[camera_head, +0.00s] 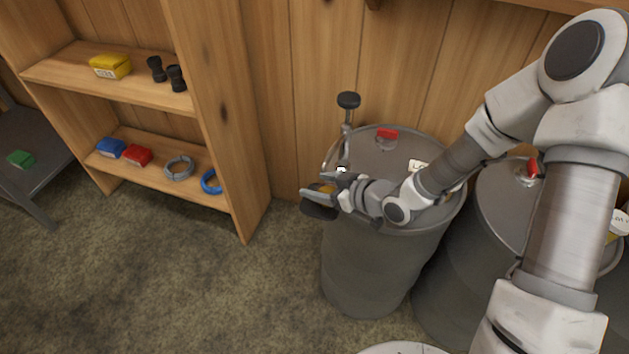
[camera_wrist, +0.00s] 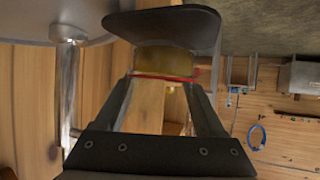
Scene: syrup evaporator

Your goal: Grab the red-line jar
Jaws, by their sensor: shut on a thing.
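My gripper (camera_head: 338,188) is shut on the red-line jar (camera_wrist: 165,62). In the wrist view the jar sits between my two fingers, with a broad dark disc-shaped end, an amber band and a thin red line around clear glass. In the head view the jar (camera_head: 325,188) is small and partly covered by my fingers. Its dark end shows below the amber. The jar is held in front of the left edge of a grey drum (camera_head: 375,260); I cannot tell whether it touches the drum.
A metal stem with a dark knob (camera_head: 348,100) rises beside my gripper at the drum's edge. A second drum (camera_head: 500,205) stands to the right. A wooden shelf (camera_head: 225,120) at left holds colored boxes, dark items and rings. A dark table (camera_head: 30,175) is far left. Open floor lies between.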

